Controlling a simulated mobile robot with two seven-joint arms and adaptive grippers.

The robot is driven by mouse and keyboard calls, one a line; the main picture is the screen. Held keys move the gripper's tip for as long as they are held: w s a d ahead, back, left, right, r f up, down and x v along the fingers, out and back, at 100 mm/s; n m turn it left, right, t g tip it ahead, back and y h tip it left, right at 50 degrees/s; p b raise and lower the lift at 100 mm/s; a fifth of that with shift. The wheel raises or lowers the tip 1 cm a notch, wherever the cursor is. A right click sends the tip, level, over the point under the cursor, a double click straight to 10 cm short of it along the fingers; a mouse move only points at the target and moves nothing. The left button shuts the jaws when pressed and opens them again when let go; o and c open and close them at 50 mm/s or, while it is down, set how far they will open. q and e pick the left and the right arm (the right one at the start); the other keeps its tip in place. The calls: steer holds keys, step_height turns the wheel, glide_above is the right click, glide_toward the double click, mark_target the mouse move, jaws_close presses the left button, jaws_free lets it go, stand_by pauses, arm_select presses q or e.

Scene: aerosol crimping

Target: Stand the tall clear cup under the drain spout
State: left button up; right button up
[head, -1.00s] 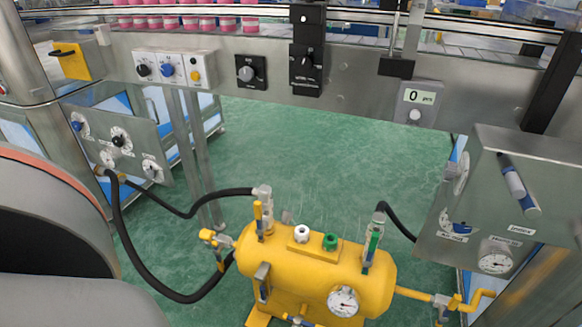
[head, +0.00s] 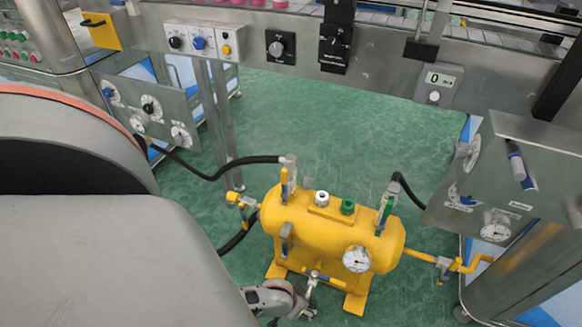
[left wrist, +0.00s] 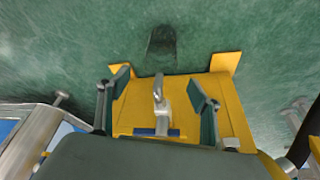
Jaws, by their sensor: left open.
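The yellow tank (head: 335,222) stands on a yellow base on the floor. Its drain spout (head: 312,283) hangs below the front of the tank in the head view; in the left wrist view the grey spout (left wrist: 158,92) shows with a blue handle. My left gripper (head: 300,306) is low, just in front of the tank base. In the left wrist view its two fingers (left wrist: 160,98) are apart, one on each side of the spout in the picture. I cannot make out the tall clear cup. A dark rounded patch lies on the floor beyond the spout; cup or shadow, I cannot tell.
Black hoses (head: 215,170) run to the tank from the left, and a yellow pipe (head: 440,262) leaves it on the right. Metal gauge panels (head: 150,112) stand on both sides. Green floor (head: 300,120) behind the tank is clear.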

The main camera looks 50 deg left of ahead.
arm_select(q)
steer(key=shift+p+v, duration=0.5)
steer(key=shift+v, duration=1)
arm_select(e)
steer(key=shift+s+d+f, duration=0.35)
steer(key=shift+d+f, duration=0.15)
steer(key=shift+d, duration=0.1)
